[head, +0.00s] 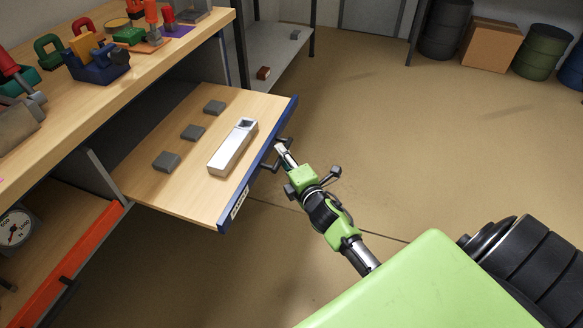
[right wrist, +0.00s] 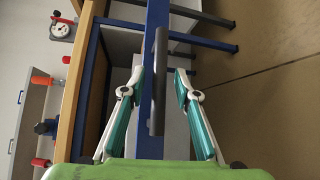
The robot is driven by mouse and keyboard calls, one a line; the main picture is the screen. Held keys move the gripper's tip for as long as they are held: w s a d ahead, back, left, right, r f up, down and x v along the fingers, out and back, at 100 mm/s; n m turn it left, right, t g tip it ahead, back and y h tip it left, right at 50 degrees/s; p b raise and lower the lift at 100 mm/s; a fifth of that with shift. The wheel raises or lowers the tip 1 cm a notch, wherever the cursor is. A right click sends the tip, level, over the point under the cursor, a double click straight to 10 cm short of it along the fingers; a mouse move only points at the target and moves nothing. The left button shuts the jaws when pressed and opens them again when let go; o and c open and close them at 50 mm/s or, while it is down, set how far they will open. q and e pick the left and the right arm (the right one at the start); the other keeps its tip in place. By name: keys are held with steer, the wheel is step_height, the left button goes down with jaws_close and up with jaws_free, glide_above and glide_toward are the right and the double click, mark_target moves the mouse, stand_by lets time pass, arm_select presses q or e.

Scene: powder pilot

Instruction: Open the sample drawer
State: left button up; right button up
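The sample drawer (head: 150,190) is pulled out from under the workbench, with its wooden inside showing. Its blue front (head: 262,160) carries a dark bar handle (head: 268,165) and a white label. My right gripper (head: 282,150) is at the handle, on the outer side of the front. In the right wrist view my right gripper (right wrist: 159,84) is open, its fingers apart with the dark handle (right wrist: 158,85) between them. I see gaps beside the handle, and no clear grip. My left gripper is not in view.
A silver block with a square hole (head: 233,146) and three small grey blocks lie in the drawer. Coloured tools and padlocks crowd the workbench top (head: 130,75). An orange-fronted shelf (head: 70,262) is below. Floor right of the drawer is clear; barrels and a box (head: 491,43) stand far back.

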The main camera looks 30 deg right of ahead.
steer(key=s+a+r, duration=0.1)
steer(key=s, duration=1)
steer(key=shift+a+r, duration=0.2)
steer(key=shift+r, duration=0.05)
